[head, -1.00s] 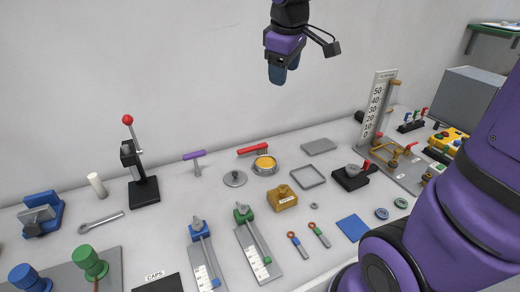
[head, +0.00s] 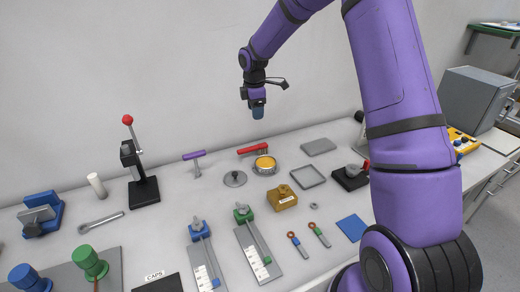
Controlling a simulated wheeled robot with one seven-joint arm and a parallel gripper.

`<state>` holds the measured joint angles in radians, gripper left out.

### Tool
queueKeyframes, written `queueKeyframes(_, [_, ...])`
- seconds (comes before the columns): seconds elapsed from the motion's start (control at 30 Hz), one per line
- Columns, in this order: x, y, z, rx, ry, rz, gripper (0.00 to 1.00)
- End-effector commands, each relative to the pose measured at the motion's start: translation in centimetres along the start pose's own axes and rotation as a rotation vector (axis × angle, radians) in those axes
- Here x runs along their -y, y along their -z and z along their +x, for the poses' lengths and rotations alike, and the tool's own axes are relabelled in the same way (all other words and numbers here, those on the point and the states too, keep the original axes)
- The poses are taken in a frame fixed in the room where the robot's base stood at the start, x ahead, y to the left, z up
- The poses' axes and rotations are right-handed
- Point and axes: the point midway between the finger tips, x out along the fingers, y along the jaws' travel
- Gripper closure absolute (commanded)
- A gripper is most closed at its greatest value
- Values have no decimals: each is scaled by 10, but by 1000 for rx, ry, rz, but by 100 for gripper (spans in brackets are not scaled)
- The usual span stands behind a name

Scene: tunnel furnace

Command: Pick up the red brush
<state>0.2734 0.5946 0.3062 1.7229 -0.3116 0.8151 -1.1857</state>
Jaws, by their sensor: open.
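The red brush (head: 253,149), seen as a red bar-like handle, lies at the back of the bench near the wall, just behind the round yellow-topped tin (head: 264,164). Its lower part is partly hidden behind the tin. My gripper (head: 258,112) is in the air above and slightly right of the brush, pointing down, and is apart from it. It is open with nothing seen in it, though its fingers look close together from this angle.
A purple T-shaped tool (head: 194,157) stands left of the brush. A grey lid (head: 235,178) and a square frame (head: 307,177) flank the tin. A black stand with a red-knobbed lever (head: 143,180) rises further left. The wall is close behind.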

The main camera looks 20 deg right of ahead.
Motion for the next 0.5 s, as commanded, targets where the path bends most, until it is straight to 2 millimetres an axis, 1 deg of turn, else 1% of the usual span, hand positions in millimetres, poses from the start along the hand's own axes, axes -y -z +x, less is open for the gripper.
queueKeyframes(0.03, [-8,0,19,-8,15,-31,40])
queueKeyframes(0.1, [-16,-1,40,-19,29,-73,40])
queueKeyframes(0.2, [-26,0,66,-32,43,-129,40])
queueKeyframes(0.33, [-33,-1,88,-46,55,-174,40])
queueKeyframes(0.5, [-36,-1,101,-52,60,-196,40])
